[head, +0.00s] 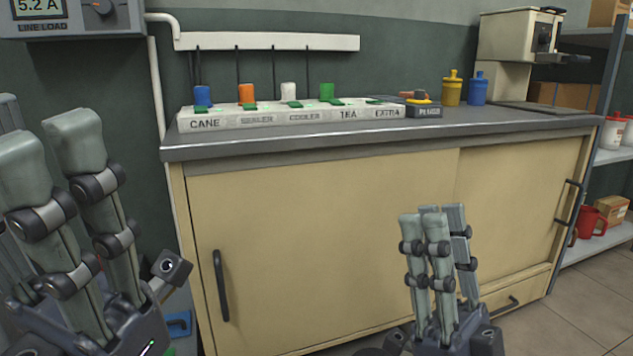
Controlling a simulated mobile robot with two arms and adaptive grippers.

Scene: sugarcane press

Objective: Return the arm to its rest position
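My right gripper (432,214) stands in front of the cabinet at the lower middle right. Its fingers point straight up, nearly parallel and uncurled, with nothing held. My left gripper (47,142) is large and close at the lower left. Its fingers also point up, are spread apart and are empty; part of it is cut off by the picture's edge. Neither gripper appears to touch the counter or the cabinet.
A grey counter (420,127) tops a beige cabinet (330,240). On it are a labelled socket strip (265,119) with blue, orange, white and green plugs, yellow (452,89) and blue (478,89) bottles, and a machine (518,38). Shelves (606,154) stand right. Floor (575,310) shows at lower right.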

